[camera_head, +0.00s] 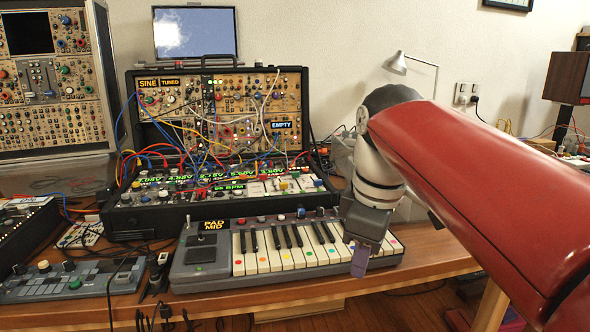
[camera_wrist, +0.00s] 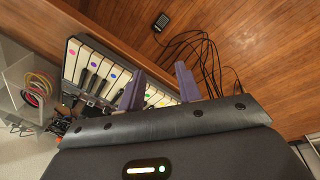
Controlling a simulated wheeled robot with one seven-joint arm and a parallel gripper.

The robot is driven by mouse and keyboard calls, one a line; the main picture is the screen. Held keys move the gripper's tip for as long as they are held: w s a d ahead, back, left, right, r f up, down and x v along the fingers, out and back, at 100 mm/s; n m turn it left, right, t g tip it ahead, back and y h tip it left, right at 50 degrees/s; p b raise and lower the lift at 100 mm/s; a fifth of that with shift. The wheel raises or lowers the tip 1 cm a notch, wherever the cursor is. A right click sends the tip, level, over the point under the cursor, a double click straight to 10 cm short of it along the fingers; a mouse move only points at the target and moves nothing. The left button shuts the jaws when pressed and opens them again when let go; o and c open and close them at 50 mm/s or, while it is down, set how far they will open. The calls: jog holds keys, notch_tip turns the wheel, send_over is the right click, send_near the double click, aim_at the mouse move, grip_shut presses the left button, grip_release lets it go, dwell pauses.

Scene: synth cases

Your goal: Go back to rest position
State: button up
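My gripper (camera_head: 361,260) hangs at the end of my red arm, in front of the right end of the small keyboard (camera_head: 206,273) in the head view. Its purple fingertips overlap the last keys in the picture; I cannot tell whether they touch them. In the wrist view my gripper (camera_wrist: 158,82) shows two purple fingers standing apart, with nothing between them but keys and wood in the background. The keyboard (camera_wrist: 92,68) runs diagonally behind the fingers there. It has coloured dots on its keys.
A modular synth case (camera_head: 127,218) full of patch cables stands behind the keyboard. Another case (camera_head: 55,128) and a small controller (camera_head: 75,284) are at left. A lamp (camera_head: 398,64) stands behind my arm. Loose black cables (camera_wrist: 205,50) lie in the wrist view. The wooden table edge (camera_head: 430,268) is close.

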jog(key=s+d+f+m+t, duration=0.1)
jog(key=s+d+f+m, duration=0.1)
jog(key=s+f+m, duration=0.3)
jog(key=s+d+f+m+t, duration=0.2)
jog(key=s+f+m, duration=0.4)
jog(key=f, duration=0.5)
jog(key=shift+d+m, duration=0.55)
jog(key=shift+m, duration=0.15)
jog(key=shift+r, duration=0.1)
dwell(1.3)
